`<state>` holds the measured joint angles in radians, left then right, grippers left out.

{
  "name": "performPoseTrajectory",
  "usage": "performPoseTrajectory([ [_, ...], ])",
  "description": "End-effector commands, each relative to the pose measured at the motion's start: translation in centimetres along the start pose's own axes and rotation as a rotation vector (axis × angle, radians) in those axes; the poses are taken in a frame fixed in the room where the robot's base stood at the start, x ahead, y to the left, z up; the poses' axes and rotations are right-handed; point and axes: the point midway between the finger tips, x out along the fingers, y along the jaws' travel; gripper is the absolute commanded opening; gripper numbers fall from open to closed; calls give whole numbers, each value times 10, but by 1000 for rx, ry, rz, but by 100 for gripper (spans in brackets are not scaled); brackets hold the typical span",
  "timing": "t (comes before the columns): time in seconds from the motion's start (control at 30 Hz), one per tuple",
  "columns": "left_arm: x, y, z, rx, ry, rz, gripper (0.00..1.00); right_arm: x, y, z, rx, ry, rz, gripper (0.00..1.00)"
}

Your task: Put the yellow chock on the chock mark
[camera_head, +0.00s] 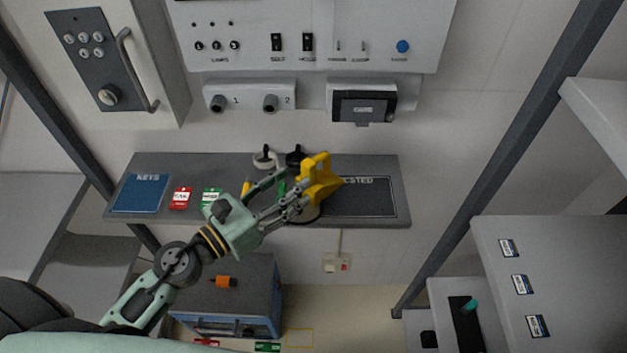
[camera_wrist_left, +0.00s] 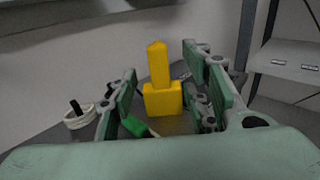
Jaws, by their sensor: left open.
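The yellow chock (camera_head: 320,180), a block with a narrower upright part, is at the grey shelf by the dark marked area. In the left wrist view the chock (camera_wrist_left: 163,98) shows between the spread fingers, near their tips. My left gripper (camera_head: 293,190) is open, just left of the chock; contact cannot be told. The gripper also shows in the left wrist view (camera_wrist_left: 160,78). A thin yellow rectangle on the floor, seemingly the chock mark (camera_head: 300,330), lies at the bottom, right of the blue-grey box. My right gripper is out of view.
The grey shelf (camera_head: 385,218) also bears a blue KEYS panel (camera_head: 140,193), red (camera_head: 180,198) and green (camera_head: 211,196) tags, and white (camera_head: 264,160) and black round items. The blue-grey box (camera_head: 250,325) carries an orange item (camera_head: 223,282). A dark post (camera_head: 490,170) stands right.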

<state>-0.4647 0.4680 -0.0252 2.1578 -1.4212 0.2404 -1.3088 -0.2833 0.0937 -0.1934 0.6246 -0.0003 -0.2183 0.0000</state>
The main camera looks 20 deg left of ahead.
Motion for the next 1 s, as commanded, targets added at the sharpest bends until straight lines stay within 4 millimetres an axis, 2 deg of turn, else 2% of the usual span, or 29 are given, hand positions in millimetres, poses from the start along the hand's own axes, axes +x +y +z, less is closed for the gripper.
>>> performPoseTrajectory([
  [0.1,13,0,5,0,-3,0,44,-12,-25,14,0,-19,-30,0],
  [0.2,22,0,6,0,-3,1,44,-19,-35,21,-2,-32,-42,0],
  [0.33,42,1,11,0,-4,2,44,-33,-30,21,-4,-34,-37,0],
  [0.5,62,1,7,1,-3,2,44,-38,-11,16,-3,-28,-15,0],
  [0.77,66,0,4,2,-1,1,44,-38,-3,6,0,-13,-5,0],
  [1.0,66,0,4,1,-1,1,25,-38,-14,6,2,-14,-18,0],
])
